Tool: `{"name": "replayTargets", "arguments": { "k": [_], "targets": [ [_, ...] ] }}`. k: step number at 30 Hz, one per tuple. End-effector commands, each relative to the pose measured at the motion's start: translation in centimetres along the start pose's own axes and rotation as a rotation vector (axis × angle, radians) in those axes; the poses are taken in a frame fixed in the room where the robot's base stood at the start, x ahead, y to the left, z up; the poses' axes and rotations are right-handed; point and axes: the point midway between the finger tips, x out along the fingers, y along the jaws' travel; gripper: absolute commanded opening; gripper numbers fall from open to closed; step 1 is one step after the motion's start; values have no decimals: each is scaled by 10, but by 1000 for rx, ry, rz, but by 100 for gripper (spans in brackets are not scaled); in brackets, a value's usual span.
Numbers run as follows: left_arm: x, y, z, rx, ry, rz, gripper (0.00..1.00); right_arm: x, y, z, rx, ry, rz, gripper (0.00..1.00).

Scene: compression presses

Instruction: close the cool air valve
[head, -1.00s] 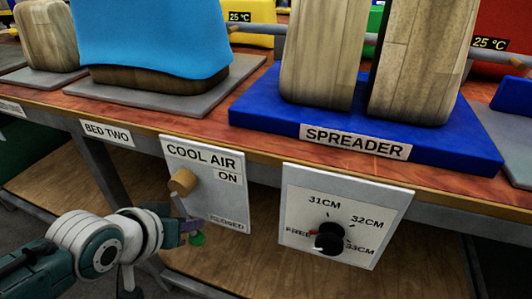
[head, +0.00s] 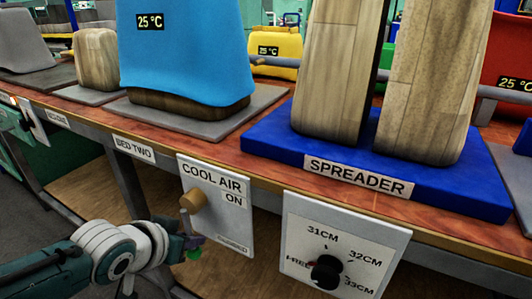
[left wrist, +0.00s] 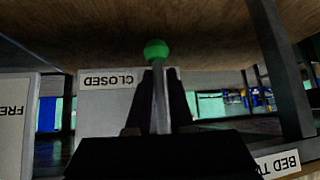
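The cool air valve panel (head: 222,225) hangs on the table's front edge, labelled ON at upper right and CLOSED at lower right. Its tan pivot knob (head: 192,200) carries a thin lever that hangs down and ends in a green ball (head: 194,254). My left gripper (head: 188,243) is at the lower part of the lever. In the left wrist view, which is upside down, the lever stands between the two dark fingers, which close around it, with the green ball (left wrist: 156,50) beyond their tips and the CLOSED label (left wrist: 108,80) beside it. My right gripper is out of view.
The spreader dial panel (head: 337,245) hangs to the right of the valve panel. Above are the blue spreader base (head: 450,195) and a blue covered press (head: 185,60). A wooden lower shelf (head: 90,205) lies beneath the tabletop.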

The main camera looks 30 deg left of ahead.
Motion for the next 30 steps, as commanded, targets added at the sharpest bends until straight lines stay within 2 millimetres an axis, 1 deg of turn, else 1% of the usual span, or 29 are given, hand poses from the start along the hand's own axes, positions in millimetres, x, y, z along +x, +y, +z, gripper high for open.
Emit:
{"name": "replayTargets", "arguments": {
  "k": [1, 6, 14, 17, 24, 27, 30],
  "targets": [
    [0, 0, 0, 0, 0, -1, 27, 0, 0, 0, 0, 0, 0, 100],
    [0, 0, 0, -1, 0, 0, 45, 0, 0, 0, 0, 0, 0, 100],
    [-3, 0, -1, -2, 0, 0, 45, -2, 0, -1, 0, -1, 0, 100],
    [-14, 0, -2, -2, -1, 1, 45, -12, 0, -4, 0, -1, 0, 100],
    [-64, 0, -4, -2, -3, 0, 45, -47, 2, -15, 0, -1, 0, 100],
    [-82, 0, -3, -2, -2, 0, 45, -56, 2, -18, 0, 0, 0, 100],
    [-93, 0, -2, -3, -1, 0, 45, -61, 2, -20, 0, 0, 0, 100]
  ]
}}
